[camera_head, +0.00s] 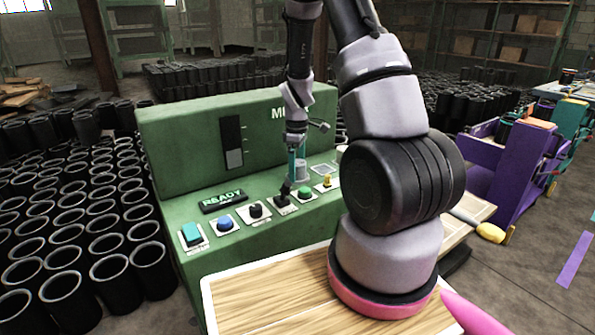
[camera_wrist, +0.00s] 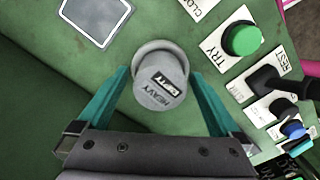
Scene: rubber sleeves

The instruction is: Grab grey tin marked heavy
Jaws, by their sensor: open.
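The grey tin (camera_wrist: 162,88) is round and carries dark lettering that reads HEAVY. It stands on the green machine's top in the middle of the wrist view. My gripper (camera_wrist: 159,76) is open, with one teal finger on each side of the tin. The fingers look apart from its sides, though I cannot tell whether either touches. In the head view the tin (camera_head: 301,171) shows small and partly covered below my gripper (camera_head: 299,160), at the back of the control panel.
The green machine (camera_head: 235,125) has an upright back panel behind my gripper. A green button (camera_wrist: 243,39), a black lever (camera_wrist: 273,84) and a blue button (camera_head: 225,223) stand up nearby. Many black sleeves (camera_head: 70,285) fill the floor.

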